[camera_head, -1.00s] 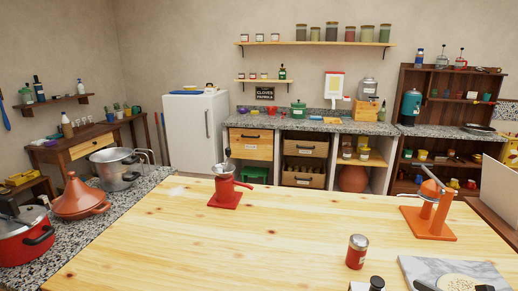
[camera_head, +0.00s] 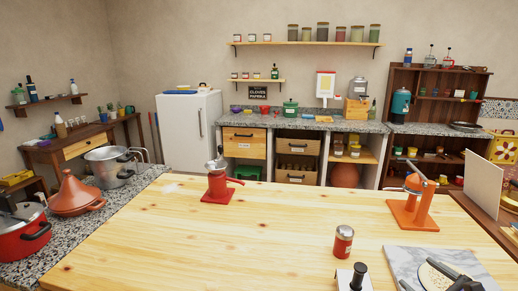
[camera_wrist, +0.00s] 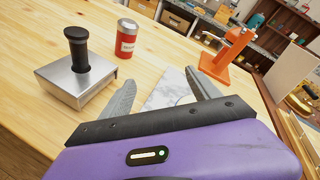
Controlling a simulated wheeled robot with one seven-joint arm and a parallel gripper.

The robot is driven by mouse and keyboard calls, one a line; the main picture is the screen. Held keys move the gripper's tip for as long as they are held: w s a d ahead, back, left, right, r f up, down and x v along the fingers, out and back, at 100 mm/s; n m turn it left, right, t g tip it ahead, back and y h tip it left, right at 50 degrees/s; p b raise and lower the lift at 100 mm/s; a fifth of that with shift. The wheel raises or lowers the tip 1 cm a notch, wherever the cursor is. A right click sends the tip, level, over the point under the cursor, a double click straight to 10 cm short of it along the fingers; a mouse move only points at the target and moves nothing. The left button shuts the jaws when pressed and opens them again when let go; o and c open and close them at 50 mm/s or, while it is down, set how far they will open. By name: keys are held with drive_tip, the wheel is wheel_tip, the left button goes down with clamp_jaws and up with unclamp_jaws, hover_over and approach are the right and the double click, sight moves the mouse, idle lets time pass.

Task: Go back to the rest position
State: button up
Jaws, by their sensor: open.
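My gripper (camera_head: 422,276) shows at the bottom right in the head view, over a grey marble board (camera_head: 478,262) with a pale round flat piece on it. In the wrist view my gripper (camera_wrist: 161,78) has its two grey fingers spread apart with nothing held between them. The marble board (camera_wrist: 170,92) shows between and beyond the fingers. My purple gripper body fills the lower part of that view.
A metal box with a black knob (camera_wrist: 77,75) stands left of my fingers; a red can (camera_wrist: 126,38) is beyond it. An orange press (camera_head: 412,205) stands at right, a red grinder (camera_head: 217,185) at left. The wooden table's middle is clear.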

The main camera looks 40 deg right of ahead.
drive_tip(key=shift+s+d+r+n+h, duration=0.15)
drive_tip(key=shift+s+d+n+h, duration=0.2)
drive_tip(key=shift+s+n+h, duration=0.2)
drive_tip(key=shift+n+g+h, duration=0.4)
drive_tip(key=shift+n+h, duration=0.05)
drive_tip(key=shift+n, duration=0.4)
drive_tip(key=a+n, duration=0.1)
drive_tip(key=n, duration=0.1)
drive_tip(key=a+f+n+g+h, duration=0.1)
drive_tip(key=a+n, duration=0.1)
drive_tip(key=shift+w+a+n, duration=0.2)
drive_tip(key=shift+n, duration=0.2)
drive_tip(key=w+a+n+t, duration=0.1)
drive_tip(key=a+n+t, duration=0.2)
drive_tip(key=a+n, duration=1.45)
drive_tip(key=s+a+n+y, duration=0.4)
drive_tip(key=a+n+y, duration=0.1)
drive_tip(key=a, duration=0.5)
drive_tip(key=s+a+f+n+t+y, duration=0.1)
drive_tip(key=s+a+n+y, duration=0.3)
drive_tip(key=a, duration=0.7)
drive_tip(key=shift+f+n+t+y, duration=0.15)
drive_tip(key=shift+n+t+y, duration=0.15)
drive_tip(key=shift+n+y, duration=0.85)
